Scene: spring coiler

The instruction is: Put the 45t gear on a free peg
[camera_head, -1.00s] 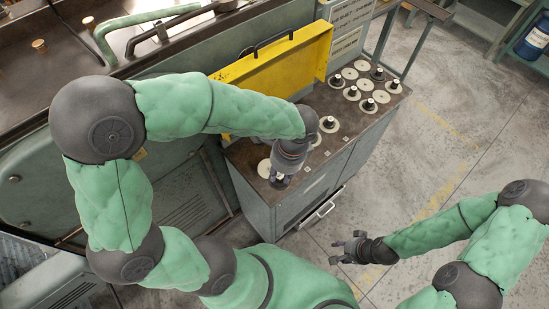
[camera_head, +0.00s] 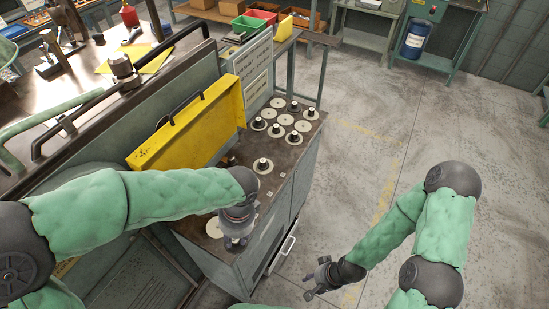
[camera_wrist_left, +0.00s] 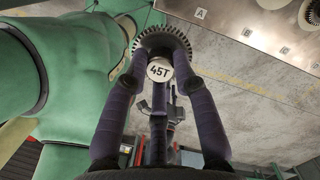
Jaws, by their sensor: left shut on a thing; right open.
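In the left wrist view the 45t gear (camera_wrist_left: 180,39) is a dark toothed ring. Its pale hub (camera_wrist_left: 160,70), marked 45T, sits between the fingers of my left gripper (camera_wrist_left: 160,78), which is shut on it. In the head view my left gripper (camera_head: 236,241) is at the near end of the cabinet top, beside a pale disc (camera_head: 213,229). The gear is hard to make out there. Several pale discs, some with dark hubs, stand further back on the cabinet (camera_head: 290,150); which pegs are free cannot be told. My right gripper (camera_head: 321,278) is open and empty, right of the cabinet.
A raised yellow cover (camera_head: 195,125) stands along the cabinet's left side. In the left wrist view small tags, one marked A (camera_wrist_left: 201,14), lie on the cabinet top, with another toothed gear (camera_wrist_left: 310,15) at the right edge. The floor (camera_head: 400,130) right of the cabinet is clear.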

